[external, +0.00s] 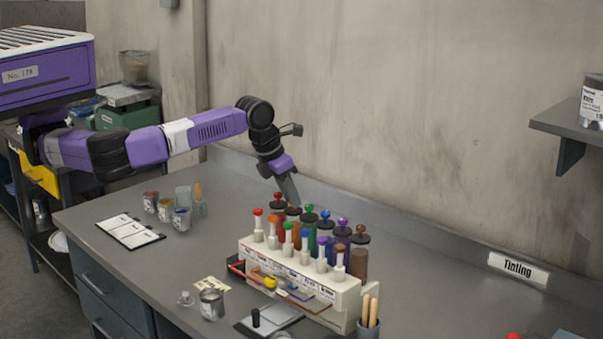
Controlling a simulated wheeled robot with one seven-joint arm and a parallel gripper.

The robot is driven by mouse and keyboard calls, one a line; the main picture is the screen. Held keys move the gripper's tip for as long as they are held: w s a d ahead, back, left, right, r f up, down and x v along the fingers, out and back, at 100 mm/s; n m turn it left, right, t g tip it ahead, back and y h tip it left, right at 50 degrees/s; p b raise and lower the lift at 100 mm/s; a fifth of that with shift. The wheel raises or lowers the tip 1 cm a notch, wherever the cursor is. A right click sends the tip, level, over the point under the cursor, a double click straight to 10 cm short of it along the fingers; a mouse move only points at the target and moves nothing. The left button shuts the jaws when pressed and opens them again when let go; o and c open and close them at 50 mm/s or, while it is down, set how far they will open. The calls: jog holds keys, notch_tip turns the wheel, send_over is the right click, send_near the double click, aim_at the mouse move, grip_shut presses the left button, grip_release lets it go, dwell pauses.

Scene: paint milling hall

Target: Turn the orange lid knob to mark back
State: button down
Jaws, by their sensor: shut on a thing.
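A white tinting rack (290,268) on the bench holds a row of colored canisters with dark lids and knobs at its back. My gripper (292,202) points down at the second lid (293,211) from the left, between the red-knobbed lid (278,198) and the green-knobbed lid (308,212). The gripper is shut on the knob there. The fingers hide this orange lid knob, so its color and pointing direction do not show. The marks around the lid are too small to read.
Blue (325,216), purple (342,224) and brown (360,232) knobs stand close by on the right. White pump tops with colored knobs line the front. Paint cups (165,210), a notebook (130,231) and a can (211,303) stand left. The wall is close behind.

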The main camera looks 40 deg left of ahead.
jog(key=n+p, duration=0.1)
jog(key=n+y+p, duration=0.1)
jog(key=n, duration=0.1)
jog(key=shift+d+r+n, duration=0.15)
jog(key=shift+r+n, duration=0.15)
jog(key=n+y+p, duration=0.2)
jog(key=n+p, duration=0.1)
jog(key=n, duration=0.1)
jog(key=shift+w+d+n+p, duration=0.1)
jog(key=shift+d+n+p, duration=0.05)
jog(key=shift+n+p, duration=0.2)
jog(key=n+y+p, duration=0.1)
jog(key=n+p, duration=0.1)
jog(key=n, duration=0.1)
jog(key=shift+w+d+g, duration=0.1)
jog(key=shift+g, duration=0.3)
jog(key=shift+f+n+g+y+p, duration=0.1)
jog(key=shift+n+g+y+p, duration=0.2)
jog(key=shift+n, duration=0.55)
jog(key=shift+f+n+g+y+p, duration=0.15)
jog(key=shift+n+p, duration=0.25)
jog(key=shift+n, duration=0.4)
jog(key=c, duration=1.3)
grip_release()
jog(key=shift+d, duration=0.1)
